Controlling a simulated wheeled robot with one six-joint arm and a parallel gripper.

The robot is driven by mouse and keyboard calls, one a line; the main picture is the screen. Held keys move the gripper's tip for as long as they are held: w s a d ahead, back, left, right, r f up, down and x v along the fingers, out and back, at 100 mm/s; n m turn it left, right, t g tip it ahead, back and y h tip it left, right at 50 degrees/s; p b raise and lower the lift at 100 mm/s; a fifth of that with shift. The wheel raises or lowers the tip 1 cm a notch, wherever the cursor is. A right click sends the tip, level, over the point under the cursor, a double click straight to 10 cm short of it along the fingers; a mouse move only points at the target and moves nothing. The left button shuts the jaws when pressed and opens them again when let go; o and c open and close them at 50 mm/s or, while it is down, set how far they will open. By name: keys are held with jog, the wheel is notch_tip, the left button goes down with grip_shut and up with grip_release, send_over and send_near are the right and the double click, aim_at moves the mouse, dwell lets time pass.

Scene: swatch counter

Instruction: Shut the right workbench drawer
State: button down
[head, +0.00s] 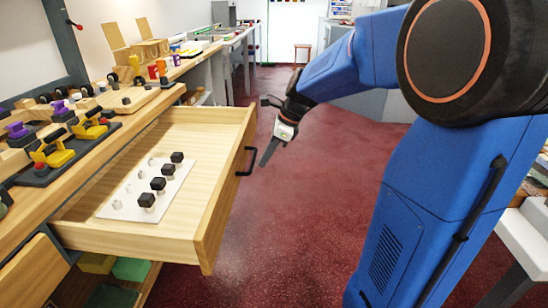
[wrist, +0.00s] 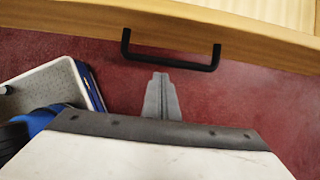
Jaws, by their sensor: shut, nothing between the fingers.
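The workbench drawer (head: 225,172) is a pale wooden box pulled far out from the bench. Its front panel carries a black bar handle (head: 246,161). In the wrist view the handle (wrist: 170,62) lies just beyond my fingertips, on the drawer front (wrist: 220,35). My gripper (head: 268,152) is shut and empty, to the right of the handle in the head view. A white card (head: 120,203) with several black-topped pieces and pale knobs lies inside the drawer.
The bench top (head: 105,132) holds several yellow and purple clamp-like tools, wooden blocks and coloured cups. Another wooden drawer front (head: 32,272) is at the lower left. Green and yellow blocks lie under the open drawer. The red floor (head: 290,215) is clear right of the drawer.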

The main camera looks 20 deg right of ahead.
jog(key=shift+w+a+r, duration=0.1)
jog(key=shift+w+a, duration=0.1)
jog(key=shift+a, duration=0.15)
jog(key=w+a, duration=0.5)
jog(key=a, duration=0.4)
jog(key=w+a, duration=0.6)
jog(key=a, duration=0.4)
jog(key=w+a, duration=0.6)
jog(key=a, duration=0.4)
jog(key=shift+a, duration=0.2)
jog(key=shift+w+a, duration=0.15)
jog(key=shift+a, duration=0.05)
jog(key=shift+a+r, duration=0.1)
jog(key=shift+r, duration=0.05)
